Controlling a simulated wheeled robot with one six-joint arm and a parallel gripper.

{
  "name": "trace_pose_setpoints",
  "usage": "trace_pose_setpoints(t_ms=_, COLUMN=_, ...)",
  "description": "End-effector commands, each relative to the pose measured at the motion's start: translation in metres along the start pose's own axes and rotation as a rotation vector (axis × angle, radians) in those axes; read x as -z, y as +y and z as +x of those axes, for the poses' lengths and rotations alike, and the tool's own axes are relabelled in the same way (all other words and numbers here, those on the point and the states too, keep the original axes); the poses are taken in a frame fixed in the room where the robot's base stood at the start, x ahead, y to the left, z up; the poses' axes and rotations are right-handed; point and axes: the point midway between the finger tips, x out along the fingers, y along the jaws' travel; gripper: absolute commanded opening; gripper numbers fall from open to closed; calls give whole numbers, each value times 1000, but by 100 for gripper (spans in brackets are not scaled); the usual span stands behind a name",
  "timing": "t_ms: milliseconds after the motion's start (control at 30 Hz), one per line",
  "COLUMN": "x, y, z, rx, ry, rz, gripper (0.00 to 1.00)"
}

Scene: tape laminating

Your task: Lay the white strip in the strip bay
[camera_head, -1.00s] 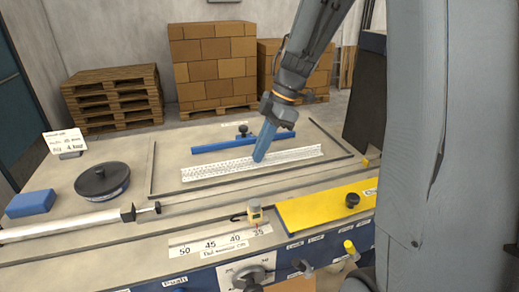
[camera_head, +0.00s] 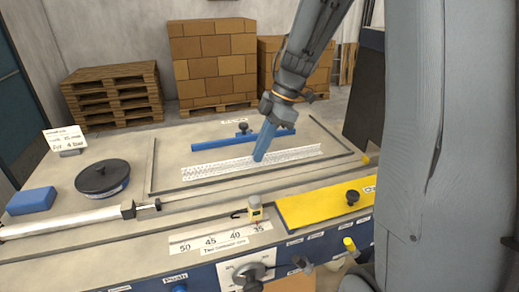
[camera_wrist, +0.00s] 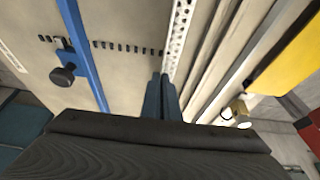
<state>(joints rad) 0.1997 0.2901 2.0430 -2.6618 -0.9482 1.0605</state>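The white strip (camera_head: 214,170) is long, thin and perforated. It lies level, slightly slanted, inside the dark-edged area of the bench, in front of a blue bar (camera_head: 222,144). In the wrist view the strip (camera_wrist: 182,38) runs up from my fingertips, beside the blue bar (camera_wrist: 84,52). My gripper (camera_head: 260,157) reaches down to the middle of the strip. Its two blue fingers (camera_wrist: 162,85) are close together over the strip; they look shut on it. The fingers hide part of the strip, and any small gap under it cannot be told. No label clearly marks the strip bay.
A yellow plate (camera_head: 310,208) with a black knob lies at the front right. A scale (camera_head: 200,243) and slider (camera_head: 255,208) are at the front. A black disc (camera_head: 102,178), a blue block (camera_head: 31,201) and a white cylinder (camera_head: 65,224) stand at left.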

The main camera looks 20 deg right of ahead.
Motion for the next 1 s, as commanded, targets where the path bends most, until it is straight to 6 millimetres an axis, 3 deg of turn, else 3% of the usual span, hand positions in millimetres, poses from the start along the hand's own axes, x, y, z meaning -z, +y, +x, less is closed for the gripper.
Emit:
trace_pose_setpoints(t_ms=467, x=-1, y=0, z=2, rx=0, ry=0, rz=0, gripper=0)
trace_pose_setpoints(t_ms=633, x=-1, y=0, z=2, rx=0, ry=0, rz=0, gripper=23)
trace_pose_setpoints(t_ms=1000, x=1, y=0, z=-2, rx=-1, ry=0, rz=0, gripper=23)
